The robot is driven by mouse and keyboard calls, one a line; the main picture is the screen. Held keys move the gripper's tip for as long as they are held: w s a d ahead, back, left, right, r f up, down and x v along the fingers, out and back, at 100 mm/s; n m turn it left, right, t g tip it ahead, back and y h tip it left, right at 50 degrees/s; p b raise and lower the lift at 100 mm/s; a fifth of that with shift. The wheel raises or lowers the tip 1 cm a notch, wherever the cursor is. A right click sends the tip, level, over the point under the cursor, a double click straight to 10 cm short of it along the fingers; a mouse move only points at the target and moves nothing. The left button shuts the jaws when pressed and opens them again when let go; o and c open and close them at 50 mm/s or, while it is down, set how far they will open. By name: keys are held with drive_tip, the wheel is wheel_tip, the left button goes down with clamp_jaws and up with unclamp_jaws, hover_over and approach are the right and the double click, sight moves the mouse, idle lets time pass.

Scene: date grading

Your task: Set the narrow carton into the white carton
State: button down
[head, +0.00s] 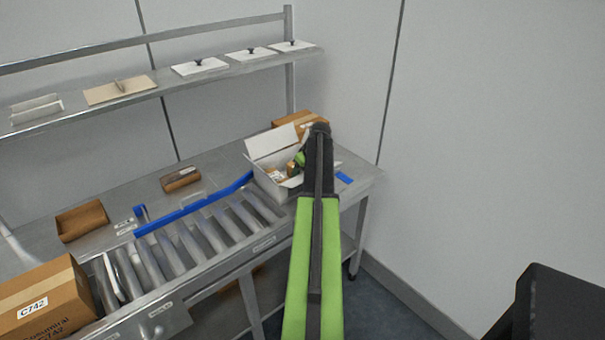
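The white carton (262,143) stands with its flaps open at the right end of the steel bench. Small brown and pale items (277,174) show inside it; I cannot tell whether one is a narrow carton. A small, narrow brown carton (180,179) with a pale label lies on the bench left of the white carton. My gripper (300,160) is at the right side of the white carton's opening, mostly hidden behind my arm. Whether its fingers are open, or hold anything, is hidden.
A blue rail (195,207) edges the roller conveyor (205,237). An open brown tray (82,221) and a large carton marked C742 (45,305) are at left. Another brown carton (288,121) stands behind the white one. A shelf (150,88) hangs above the bench.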

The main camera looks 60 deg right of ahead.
drive_tip(key=shift+f+b, duration=0.3)
drive_tip(key=shift+f, duration=0.05)
unclamp_jaws()
idle(0.6)
drive_tip(key=shift+r, duration=0.15)
idle(0.3)
wheel_tip(320, 180, up, 12)
drive_tip(key=p, duration=1.2)
idle(0.3)
